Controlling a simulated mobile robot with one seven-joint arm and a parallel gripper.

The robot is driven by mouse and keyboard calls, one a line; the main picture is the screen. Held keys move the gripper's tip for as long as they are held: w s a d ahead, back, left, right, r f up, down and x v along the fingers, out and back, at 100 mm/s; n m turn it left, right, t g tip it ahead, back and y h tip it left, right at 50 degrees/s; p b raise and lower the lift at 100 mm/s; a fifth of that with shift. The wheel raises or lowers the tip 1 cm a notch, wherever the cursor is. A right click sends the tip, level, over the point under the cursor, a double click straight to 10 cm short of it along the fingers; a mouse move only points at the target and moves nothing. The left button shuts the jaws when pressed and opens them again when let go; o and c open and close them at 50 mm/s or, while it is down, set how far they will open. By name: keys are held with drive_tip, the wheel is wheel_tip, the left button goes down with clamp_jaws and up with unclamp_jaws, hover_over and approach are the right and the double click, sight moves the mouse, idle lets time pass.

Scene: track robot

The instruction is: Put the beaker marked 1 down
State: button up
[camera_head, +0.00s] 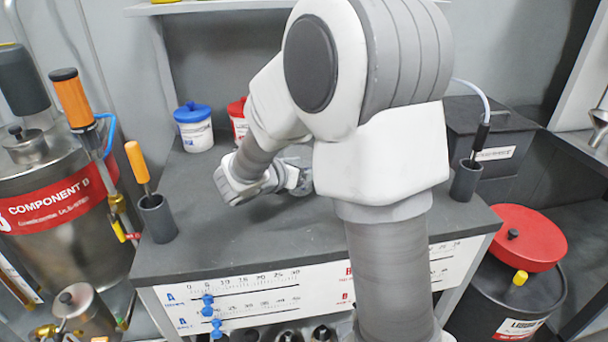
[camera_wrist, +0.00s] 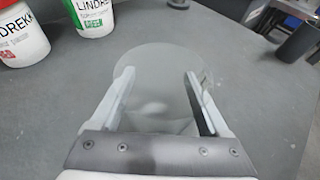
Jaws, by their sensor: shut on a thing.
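A clear glass beaker (camera_wrist: 160,82) stands between the two pale fingers of my gripper (camera_wrist: 158,88) in the wrist view. The fingers are shut on its sides. Its round rim faces the camera, and no number can be read on it. In the head view my gripper shows only in part, low over the middle of the grey bench top (camera_head: 280,240); my arm hides much of it, and the beaker cannot be made out clearly there. Whether the beaker's base touches the bench cannot be told.
A blue-lidded tub (camera_head: 194,128) and a red-lidded tub (camera_head: 238,120) stand at the back of the bench. Dark holders stand at its left (camera_head: 157,220) and right (camera_head: 466,182) edges. A dark box (camera_head: 490,135) is behind right. The front-left bench top is clear.

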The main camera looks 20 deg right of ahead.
drive_tip(key=shift+f, duration=0.7)
drive_tip(key=shift+f, duration=0.15)
drive_tip(key=o, duration=1.3)
